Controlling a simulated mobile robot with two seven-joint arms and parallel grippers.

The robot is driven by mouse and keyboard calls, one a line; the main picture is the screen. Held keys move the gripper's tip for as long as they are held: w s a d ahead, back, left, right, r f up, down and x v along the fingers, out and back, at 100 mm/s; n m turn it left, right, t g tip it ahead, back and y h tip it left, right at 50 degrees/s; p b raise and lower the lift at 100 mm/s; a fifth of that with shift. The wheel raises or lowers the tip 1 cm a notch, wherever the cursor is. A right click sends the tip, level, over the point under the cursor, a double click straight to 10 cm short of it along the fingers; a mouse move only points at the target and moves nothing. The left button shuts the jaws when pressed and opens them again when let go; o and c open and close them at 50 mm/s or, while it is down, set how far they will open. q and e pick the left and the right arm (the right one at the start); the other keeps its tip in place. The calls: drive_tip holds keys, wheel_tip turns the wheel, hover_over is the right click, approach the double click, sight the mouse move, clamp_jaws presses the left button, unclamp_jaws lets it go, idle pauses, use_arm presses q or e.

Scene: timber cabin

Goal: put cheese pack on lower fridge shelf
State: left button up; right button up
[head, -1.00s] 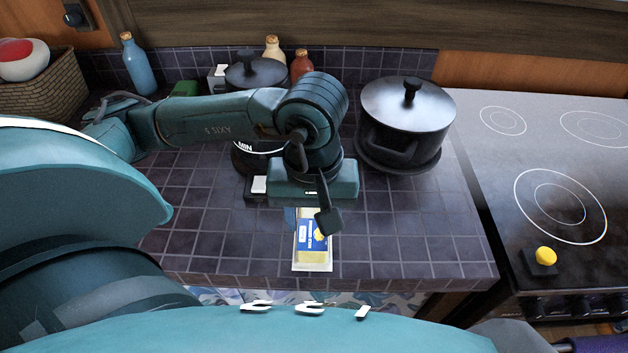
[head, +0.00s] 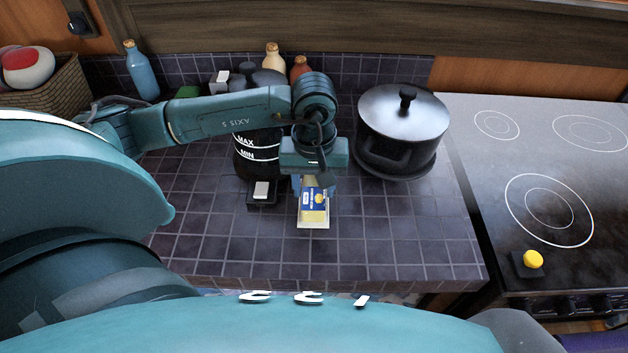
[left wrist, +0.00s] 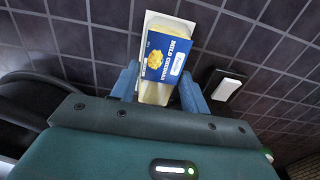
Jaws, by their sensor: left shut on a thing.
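The cheese pack (head: 314,206), a blue and yellow carton with a pale base, shows below my left gripper (head: 313,187) in the head view. In the left wrist view, the cheese pack (left wrist: 166,58) with its "Mild Cheddar" label lies between the two blue fingers of the left gripper (left wrist: 160,88). The left gripper is shut on it. I cannot tell whether the pack touches the counter or is just above it. No fridge or fridge shelf is in view. My right gripper is not in view.
The dark tiled counter (head: 390,235) is clear in front and to the right. A black kettle (head: 258,150) with a white switch stands left of the gripper, a black pot (head: 402,125) to its right. Bottles stand behind. A stove (head: 480,180) with a yellow knob is at right.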

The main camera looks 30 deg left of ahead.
use_arm(q)
drive_tip(key=shift+f+b, duration=0.25)
drive_tip(key=shift+b, duration=0.1)
drive_tip(key=o, duration=1.2)
drive_tip(key=shift+r, duration=0.15)
drive_tip(key=shift+o, duration=0.2)
